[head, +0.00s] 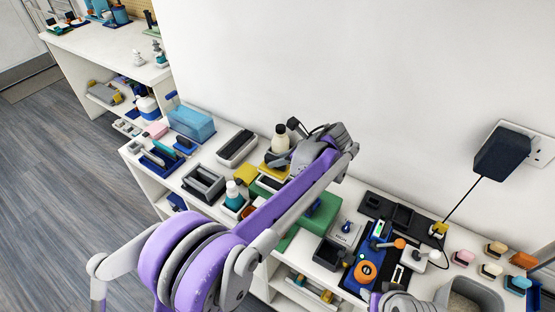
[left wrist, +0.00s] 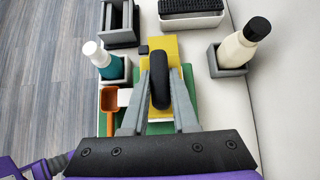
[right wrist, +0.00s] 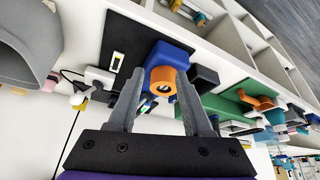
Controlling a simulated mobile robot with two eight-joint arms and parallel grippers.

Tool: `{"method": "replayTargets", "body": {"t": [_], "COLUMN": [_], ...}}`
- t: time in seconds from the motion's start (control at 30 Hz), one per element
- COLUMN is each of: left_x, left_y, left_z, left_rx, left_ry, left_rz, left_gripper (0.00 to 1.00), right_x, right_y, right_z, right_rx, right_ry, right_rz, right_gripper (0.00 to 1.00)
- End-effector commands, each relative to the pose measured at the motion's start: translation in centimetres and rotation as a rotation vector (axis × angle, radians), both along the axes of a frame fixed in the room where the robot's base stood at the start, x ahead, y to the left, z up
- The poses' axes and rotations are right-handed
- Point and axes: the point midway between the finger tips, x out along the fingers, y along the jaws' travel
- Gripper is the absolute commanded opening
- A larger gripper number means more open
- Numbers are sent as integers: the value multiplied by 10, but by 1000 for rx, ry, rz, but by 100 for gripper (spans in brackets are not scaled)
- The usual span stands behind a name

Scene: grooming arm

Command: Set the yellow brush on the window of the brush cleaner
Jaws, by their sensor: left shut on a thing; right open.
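The yellow brush (left wrist: 160,48), a yellow block with a black upright handle, is in the middle of the left wrist view. My left gripper (left wrist: 160,92) is shut on its black handle. The brush is over or on a green surface; I cannot tell whether it touches. In the head view, my left gripper (head: 290,160) and wrist hide part of the brush. A pale box with a dark ribbed top (head: 237,147), which looks like the brush cleaner, stands to its left; it also shows in the left wrist view (left wrist: 191,20). My right gripper (right wrist: 160,100) is open and empty.
A cream bottle (left wrist: 245,42) in a grey holder and a teal bottle (left wrist: 103,60) flank the brush. An orange scoop (left wrist: 109,103) lies nearby. An orange ring (right wrist: 163,80) on a blue device is in front of my right gripper. A grey bin (head: 470,297) stands at lower right.

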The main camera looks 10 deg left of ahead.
Motion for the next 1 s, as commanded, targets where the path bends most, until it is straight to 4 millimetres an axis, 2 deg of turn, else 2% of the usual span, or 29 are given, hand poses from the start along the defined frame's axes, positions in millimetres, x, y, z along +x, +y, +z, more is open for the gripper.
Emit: {"method": "replayTargets", "body": {"t": [0.27, 0.8, 1.0], "left_x": [0, 0, 0], "left_y": [0, 0, 0], "left_z": [-5, -49, -54], "left_rx": [5, 5, 4], "left_ry": [-2, -2, -3], "left_rz": [0, 0, -1], "left_gripper": [0, 0, 0], "right_x": [-1, -5, -6], "right_y": [0, 0, 0], "right_z": [-4, -34, -37], "right_rx": [0, 0, 0], "right_ry": [2, 12, 13], "right_rz": [0, 0, 0], "right_gripper": [50, 50, 50]}}
